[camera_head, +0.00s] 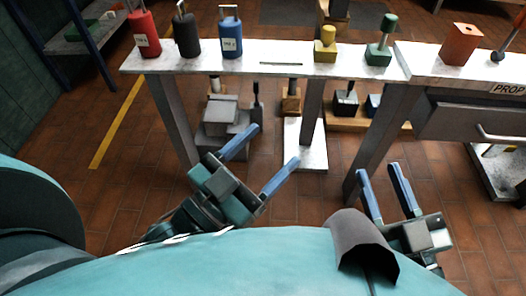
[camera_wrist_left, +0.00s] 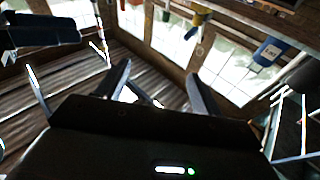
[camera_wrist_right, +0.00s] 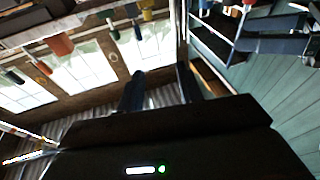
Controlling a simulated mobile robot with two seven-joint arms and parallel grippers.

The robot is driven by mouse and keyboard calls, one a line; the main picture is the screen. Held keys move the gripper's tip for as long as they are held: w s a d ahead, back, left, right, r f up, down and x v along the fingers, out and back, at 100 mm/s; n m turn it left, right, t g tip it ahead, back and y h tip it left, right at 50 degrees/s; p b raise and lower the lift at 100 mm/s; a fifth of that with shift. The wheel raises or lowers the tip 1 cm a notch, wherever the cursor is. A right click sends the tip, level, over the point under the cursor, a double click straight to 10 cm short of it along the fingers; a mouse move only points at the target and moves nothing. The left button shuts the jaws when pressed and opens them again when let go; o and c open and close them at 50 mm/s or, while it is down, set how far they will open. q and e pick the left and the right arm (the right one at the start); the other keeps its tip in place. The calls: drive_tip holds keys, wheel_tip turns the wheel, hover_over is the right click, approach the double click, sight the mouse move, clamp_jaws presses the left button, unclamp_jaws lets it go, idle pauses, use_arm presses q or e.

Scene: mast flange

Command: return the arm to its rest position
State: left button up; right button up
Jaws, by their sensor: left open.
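My left gripper (camera_head: 258,161) is at the lower middle of the head view, in front of and below the long white table. Its two blue fingers stand wide apart with nothing between them. Its fingers also show in the left wrist view (camera_wrist_left: 158,85), apart and empty. My right gripper (camera_head: 381,179) is at the lower right of the head view, low in front of the table legs. Its blue fingers are apart and empty. They also show apart in the right wrist view (camera_wrist_right: 160,85). Neither gripper touches anything that I can see.
A white table (camera_head: 290,62) bears a red cylinder (camera_head: 145,34), a black cylinder (camera_head: 187,36), a blue cylinder (camera_head: 231,39), a yellow block (camera_head: 325,46) and a green block (camera_head: 380,52). At right stands a drawer table (camera_head: 440,62) with an orange block (camera_head: 462,45).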

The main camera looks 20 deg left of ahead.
use_arm(q)
drive_tip(key=shift+f, duration=0.15)
idle(0.3)
drive_tip(key=s+a+r+n+g+y+p, duration=0.1)
drive_tip(key=r+p, duration=0.4)
drive_tip(key=p, duration=1.4)
drive_tip(key=s+a+r+n+g+y+p, duration=0.1)
drive_tip(key=a+r+g+y+p, duration=0.3)
drive_tip(key=p, duration=1.5)
wheel_tip(320, 180, up, 2)
drive_tip(key=n+g+y, duration=0.1)
drive_tip(key=g, duration=0.1)
drive_tip(key=shift+a+n+g, duration=0.2)
drive_tip(key=shift+n+g, duration=0.1)
use_arm(e)
drive_tip(key=s+d+r+m+g+h, duration=0.1)
drive_tip(key=d+r+g+h, duration=0.1)
drive_tip(key=r, duration=0.3)
drive_tip(key=s+d+r+m+g+h, duration=0.1)
drive_tip(key=d+r+m+g+h, duration=0.1)
drive_tip(key=d+r+g+h, duration=0.1)
wheel_tip(320, 180, up, 3)
drive_tip(key=shift+d+r+g+h, duration=0.15)
drive_tip(key=shift+g+h, duration=0.45)
drive_tip(key=shift+g, duration=0.6)
use_arm(q)
drive_tip(key=shift+s+r, duration=0.1)
